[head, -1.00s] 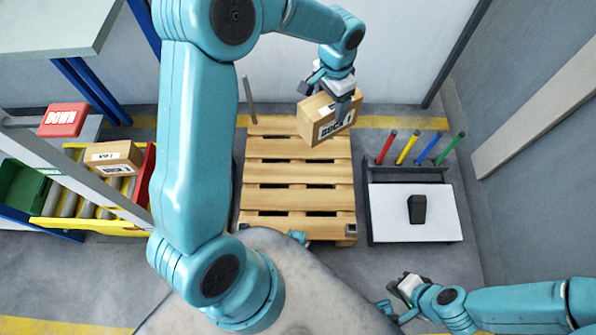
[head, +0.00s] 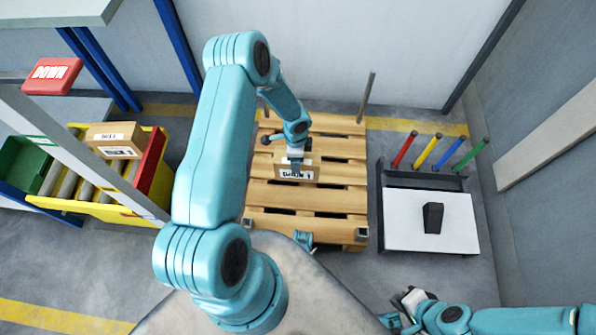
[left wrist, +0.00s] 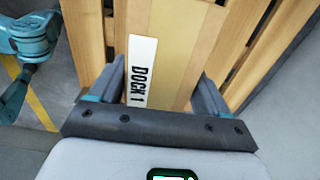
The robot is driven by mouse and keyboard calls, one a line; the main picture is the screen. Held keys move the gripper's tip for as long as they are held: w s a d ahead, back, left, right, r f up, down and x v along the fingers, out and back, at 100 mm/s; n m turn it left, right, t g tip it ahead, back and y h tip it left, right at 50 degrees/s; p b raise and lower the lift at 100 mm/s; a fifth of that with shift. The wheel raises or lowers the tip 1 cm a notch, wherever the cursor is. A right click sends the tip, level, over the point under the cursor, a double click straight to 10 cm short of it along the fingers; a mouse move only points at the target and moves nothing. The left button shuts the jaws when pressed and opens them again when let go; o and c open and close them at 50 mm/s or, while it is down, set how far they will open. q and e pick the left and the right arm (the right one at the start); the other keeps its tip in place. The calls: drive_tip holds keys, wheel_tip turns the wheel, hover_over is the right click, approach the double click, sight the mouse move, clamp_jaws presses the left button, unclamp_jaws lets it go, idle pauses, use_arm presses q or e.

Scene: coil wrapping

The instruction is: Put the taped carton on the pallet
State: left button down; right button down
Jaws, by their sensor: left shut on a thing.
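The taped carton (head: 309,163), a small cardboard box with a white DOCK label, is over the middle of the wooden pallet (head: 265,222). My left gripper (head: 296,160) is shut on it from above. In the left wrist view the carton (left wrist: 178,60) sits between the two fingers (left wrist: 155,95), with its DOCK 1 label and a tan tape strip showing. Pallet slats lie behind it. I cannot tell whether its underside touches the slats. My right gripper (head: 405,305) is at the lower right, away from the carton; its jaw opening is unclear.
Another labelled carton (head: 113,138) is on the yellow-sided roller conveyor (head: 100,214) at left, near a green bin (head: 24,165) and a red DOWN block (head: 52,75). A thin post (head: 366,97) rises at the pallet's far right. A white-topped stand (head: 403,235) with coloured rods is right of the pallet.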

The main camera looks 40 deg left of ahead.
use_arm(q)
wheel_tip(320, 180, down, 9)
drive_tip(key=shift+b, duration=1.25)
drive_tip(key=shift+r, duration=0.1)
drive_tip(key=shift+f, duration=0.2)
unclamp_jaws()
drive_tip(key=shift+r, duration=0.1)
